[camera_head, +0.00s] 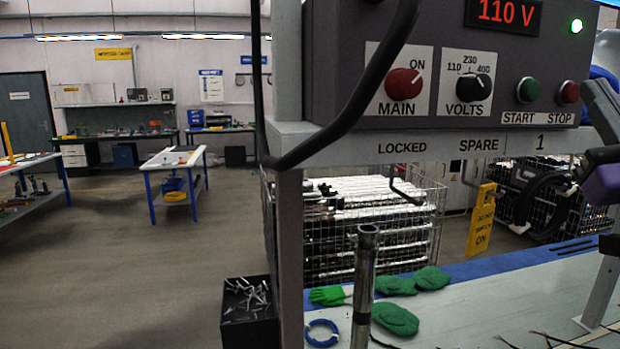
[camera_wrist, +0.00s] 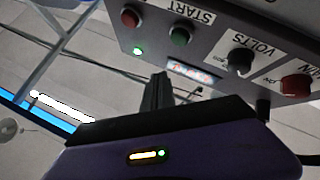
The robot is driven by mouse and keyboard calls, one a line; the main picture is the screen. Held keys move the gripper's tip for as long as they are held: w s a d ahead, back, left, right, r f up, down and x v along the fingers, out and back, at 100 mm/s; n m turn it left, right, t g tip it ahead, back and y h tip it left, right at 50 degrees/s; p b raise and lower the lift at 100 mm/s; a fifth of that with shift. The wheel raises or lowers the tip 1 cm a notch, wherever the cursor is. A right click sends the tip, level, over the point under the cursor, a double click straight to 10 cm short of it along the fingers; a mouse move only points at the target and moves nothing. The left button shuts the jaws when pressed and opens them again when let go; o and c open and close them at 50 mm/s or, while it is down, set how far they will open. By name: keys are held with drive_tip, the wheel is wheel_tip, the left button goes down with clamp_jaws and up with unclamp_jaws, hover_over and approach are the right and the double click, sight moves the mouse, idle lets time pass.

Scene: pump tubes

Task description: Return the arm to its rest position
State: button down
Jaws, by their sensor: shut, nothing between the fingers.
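My gripper (camera_head: 590,88) is at the right edge of the head view, its dark fingers pointing up beside the control panel (camera_head: 330,75) and its purple body below. In the wrist view my gripper (camera_wrist: 161,78) shows its dark fingers together, with nothing between them. The panel stands beyond them there, upside down. It carries a red MAIN knob (camera_head: 404,84), a black VOLTS knob (camera_head: 473,87), a green START button (camera_head: 528,90) and a red STOP button (camera_head: 567,92). The display (camera_head: 507,11) reads 110 V and a green lamp (camera_head: 576,26) is lit. The fingers look close to the STOP side; contact cannot be told.
A grey frame (camera_head: 290,235) and a black cable (camera_head: 345,125) stand at the left of the panel. Below are an upright metal tube (camera_head: 362,285), green gloves (camera_head: 396,318), a blue ring (camera_head: 321,333) and a black bin (camera_head: 249,318). Open floor lies at left.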

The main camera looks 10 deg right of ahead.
drive_tip(key=s+a+f+m+g+y, duration=0.15)
drive_tip(key=a+f, duration=0.25)
drive_tip(key=f, duration=0.6)
drive_tip(key=s+a+f+g, duration=0.1)
drive_tip(key=s+a+f, duration=0.25)
drive_tip(key=f, duration=0.75)
drive_tip(key=s+a+f+m+g+y, duration=0.15)
drive_tip(key=a+f, duration=0.25)
drive_tip(key=f, duration=0.6)
drive_tip(key=s+a+f+n+g+y, duration=0.1)
drive_tip(key=s+a+f, duration=0.4)
drive_tip(key=s+f, duration=0.5)
drive_tip(key=s+a+f+n+g+y, duration=0.1)
drive_tip(key=s+a+f+g+y, duration=0.2)
drive_tip(key=s+f, duration=0.7)
drive_tip(key=s+a+g, duration=0.2)
drive_tip(key=s, duration=0.1)
drive_tip(key=shift+a+f+g, duration=0.35)
drive_tip(key=shift+a+g, duration=0.05)
